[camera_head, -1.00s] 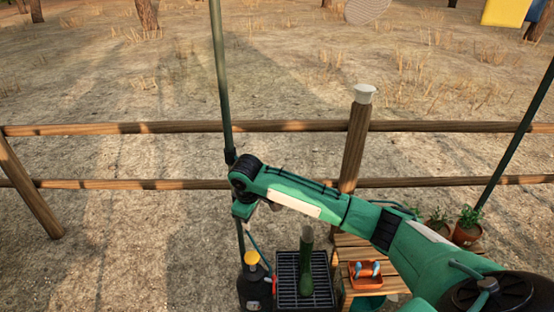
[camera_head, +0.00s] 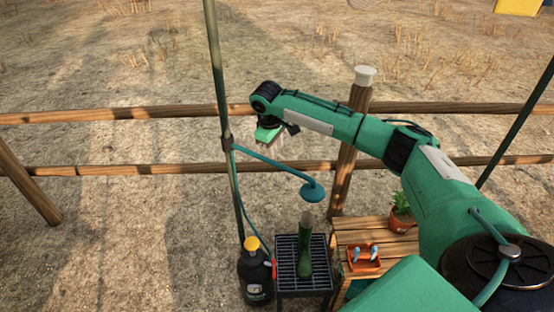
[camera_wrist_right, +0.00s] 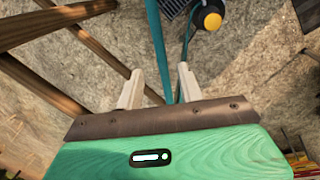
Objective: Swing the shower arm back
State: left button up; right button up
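The shower arm (camera_head: 270,161) is a thin teal tube reaching right from the dark green pole (camera_head: 219,90), with a round shower head (camera_head: 312,191) at its end. It hangs over the ground beside the grate stand. My right gripper (camera_head: 268,138) is above the shower arm near its pole end. In the right wrist view my right gripper (camera_wrist_right: 159,88) is open, its pale fingers apart. The teal tube (camera_wrist_right: 154,48) runs through the space between them, and I cannot tell how far below it lies. My left gripper is not in view.
A black bottle with a yellow cap (camera_head: 253,268) stands by the pole's foot. A grate stand (camera_head: 287,282) holds a green bottle (camera_head: 305,255). Right of it is a wooden table (camera_head: 392,244) with an orange tray (camera_head: 364,268) and a potted plant (camera_head: 401,213). A wooden rail fence (camera_head: 110,113) runs behind.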

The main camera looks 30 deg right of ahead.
aim_at(278, 163)
jog(key=f, duration=0.4)
jog(key=d+f, duration=0.1)
jog(key=f, duration=0.1)
jog(key=shift+w+d+f, duration=0.1)
jog(key=shift+w+f, duration=0.15)
jog(key=shift+f, duration=0.15)
grip_shut()
